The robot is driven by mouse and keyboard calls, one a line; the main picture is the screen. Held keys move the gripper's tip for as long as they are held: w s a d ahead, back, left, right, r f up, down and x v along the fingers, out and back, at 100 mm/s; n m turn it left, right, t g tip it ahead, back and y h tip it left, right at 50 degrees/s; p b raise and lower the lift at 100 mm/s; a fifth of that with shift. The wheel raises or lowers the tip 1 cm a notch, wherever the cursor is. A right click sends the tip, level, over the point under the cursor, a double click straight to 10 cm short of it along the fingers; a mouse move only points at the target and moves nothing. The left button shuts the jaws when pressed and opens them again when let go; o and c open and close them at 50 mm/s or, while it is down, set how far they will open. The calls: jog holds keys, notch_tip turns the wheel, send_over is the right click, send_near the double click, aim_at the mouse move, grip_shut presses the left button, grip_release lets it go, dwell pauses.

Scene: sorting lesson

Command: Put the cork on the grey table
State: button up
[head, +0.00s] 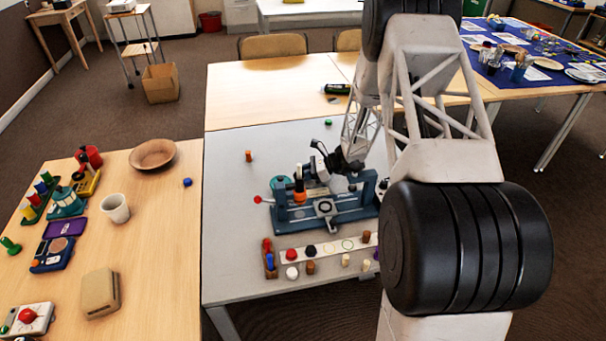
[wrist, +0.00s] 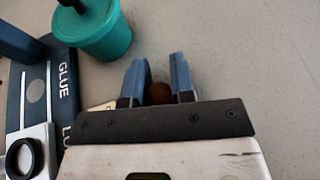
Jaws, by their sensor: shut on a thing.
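My gripper (wrist: 159,65) is shut on a small brown rounded thing, which looks like the cork (wrist: 159,93), held between its two blue fingers. Only part of it shows. In the head view my gripper (head: 319,168) is over the blue stand's far side, and the cork cannot be made out there. The grey table (head: 228,205) lies under the stand, and its bare top also shows beyond the fingers in the wrist view (wrist: 250,60). The gap between the cork and the tabletop cannot be told.
The blue stand (head: 345,215) with a teal pot (wrist: 103,35) is close left of my fingers in the wrist view. A white strip (head: 292,253) with several small pieces lies at the table's front. The table's left side is mostly clear.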

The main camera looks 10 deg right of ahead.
jog(key=shift+f, duration=0.15)
jog(key=o, duration=0.9)
jog(key=shift+d+r, duration=0.1)
jog(key=shift+r, duration=0.1)
jog(key=v, duration=1.1)
jog(key=shift+s+d+r, duration=0.15)
jog(key=shift+d+r, duration=0.05)
jog(key=shift+d, duration=0.15)
jog(key=shift+r, duration=0.1)
